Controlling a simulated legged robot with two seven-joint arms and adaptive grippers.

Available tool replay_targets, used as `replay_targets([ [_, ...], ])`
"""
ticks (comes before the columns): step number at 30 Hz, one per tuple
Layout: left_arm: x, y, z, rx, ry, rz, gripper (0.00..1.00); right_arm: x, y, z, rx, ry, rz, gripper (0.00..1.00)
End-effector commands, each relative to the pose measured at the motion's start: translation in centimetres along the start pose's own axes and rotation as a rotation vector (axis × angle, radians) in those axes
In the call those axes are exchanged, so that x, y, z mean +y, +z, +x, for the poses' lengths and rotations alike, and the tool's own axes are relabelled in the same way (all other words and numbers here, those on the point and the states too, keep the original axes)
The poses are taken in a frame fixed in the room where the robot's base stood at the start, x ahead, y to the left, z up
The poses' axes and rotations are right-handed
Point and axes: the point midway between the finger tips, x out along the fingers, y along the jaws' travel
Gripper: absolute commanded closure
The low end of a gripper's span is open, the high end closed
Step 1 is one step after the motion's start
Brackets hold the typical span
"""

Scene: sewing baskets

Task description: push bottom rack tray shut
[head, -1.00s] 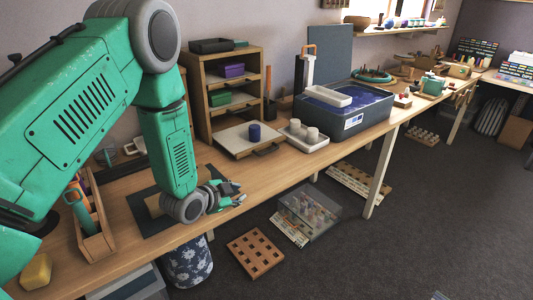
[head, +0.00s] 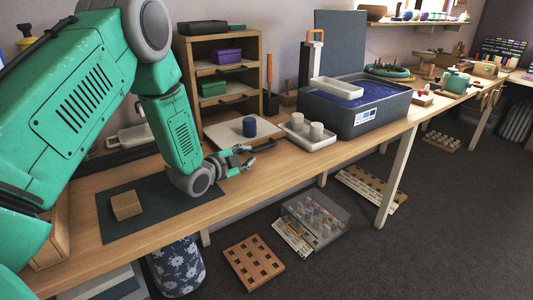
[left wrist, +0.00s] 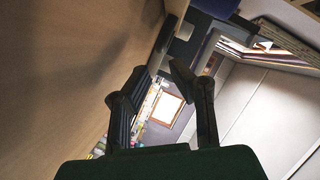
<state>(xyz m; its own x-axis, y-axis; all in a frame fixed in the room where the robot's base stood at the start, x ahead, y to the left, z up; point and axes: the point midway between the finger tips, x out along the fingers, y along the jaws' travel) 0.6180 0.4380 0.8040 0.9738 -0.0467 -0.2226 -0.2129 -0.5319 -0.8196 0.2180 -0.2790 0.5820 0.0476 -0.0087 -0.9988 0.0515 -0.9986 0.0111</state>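The wooden rack (head: 262,72) stands on the bench against the wall. Its bottom tray (head: 226,131) is pulled out toward the front, with a pale flat surface and a dark handle on its front edge. My right gripper is not in view.
A white tray with pale cylinders (head: 306,135) and a dark blue-filled tub (head: 385,112) stand right of the rack tray. A tan block (head: 126,205) lies on a dark mat (head: 160,222). A clear box (head: 315,210) and holed wooden board (head: 253,263) are on the floor.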

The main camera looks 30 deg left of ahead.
Motion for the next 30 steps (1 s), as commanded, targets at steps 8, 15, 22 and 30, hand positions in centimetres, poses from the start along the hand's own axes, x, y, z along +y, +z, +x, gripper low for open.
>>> replay_targets([
  [8,0.0,0.2,3.4,0.004,-0.003,0.001,0.81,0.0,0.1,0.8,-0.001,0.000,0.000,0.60],
  [15,0.0,0.2,6.7,0.003,-0.002,0.001,0.81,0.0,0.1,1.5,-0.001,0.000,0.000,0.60],
  [22,-0.1,0.0,7.6,0.002,-0.001,0.001,0.81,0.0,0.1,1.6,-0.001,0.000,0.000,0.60],
  [30,-0.1,0.0,7.5,0.002,-0.001,0.001,1.00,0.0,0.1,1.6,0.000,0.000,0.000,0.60],
])
